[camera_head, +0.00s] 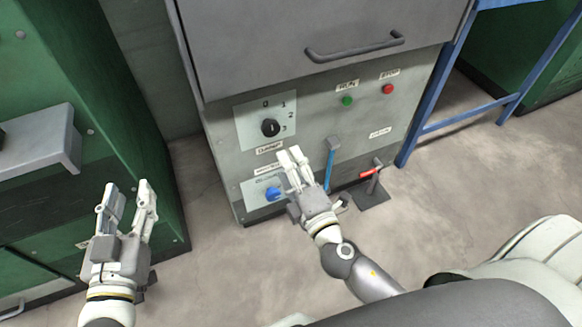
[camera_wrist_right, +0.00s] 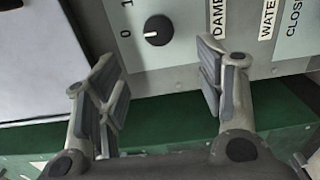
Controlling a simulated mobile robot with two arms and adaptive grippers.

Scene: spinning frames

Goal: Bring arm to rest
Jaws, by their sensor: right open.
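My right gripper (camera_head: 291,158) is in front of the lower part of the grey machine panel (camera_head: 225,150), between a blue knob and a blue lever in the picture. It is open and empty; its spread fingers also show in the right wrist view (camera_wrist_right: 160,78), with nothing between them. My left gripper (camera_head: 129,190) is at the lower left, fingers up and apart, empty, in front of the green cabinet. My right arm (camera_head: 345,262) reaches in from the lower right.
The panel carries a black dial (camera_head: 270,128), the blue knob (camera_head: 274,194), a green button (camera_head: 347,101) and a red button (camera_head: 388,89). The blue lever (camera_head: 329,165) and a red-handled floor lever (camera_head: 370,173) stand close to my right gripper. A green cabinet (camera_head: 75,70) is left; floor (camera_head: 230,270) is clear.

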